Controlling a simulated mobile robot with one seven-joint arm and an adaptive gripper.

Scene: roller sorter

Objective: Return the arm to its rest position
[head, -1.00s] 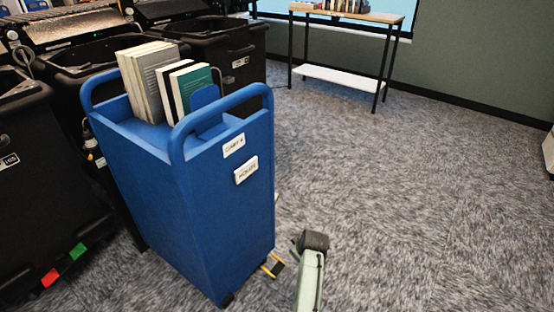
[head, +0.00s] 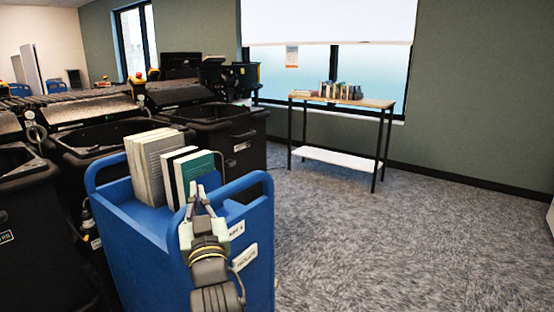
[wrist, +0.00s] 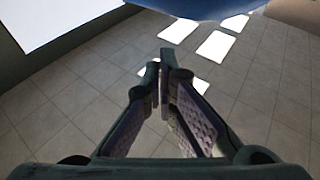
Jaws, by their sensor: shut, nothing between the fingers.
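My gripper (head: 196,191) stands in front of the blue cart in the head view. Its fingers point up, and they overlap the cart's near rim and the books in the picture. The fingers are shut with nothing between them. In the wrist view the fingers (wrist: 159,72) come together at their tips. Behind them is a tiled surface with bright panels that looks like the ceiling. My forearm runs down to the bottom edge of the head view and hides part of the cart's front.
The blue cart (head: 137,255) holds several upright books (head: 150,165) on top. Black bins (head: 232,142) stand behind it and to its left. A narrow table (head: 372,102) with books stands by the window. The carpet (head: 400,240) on the right is clear.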

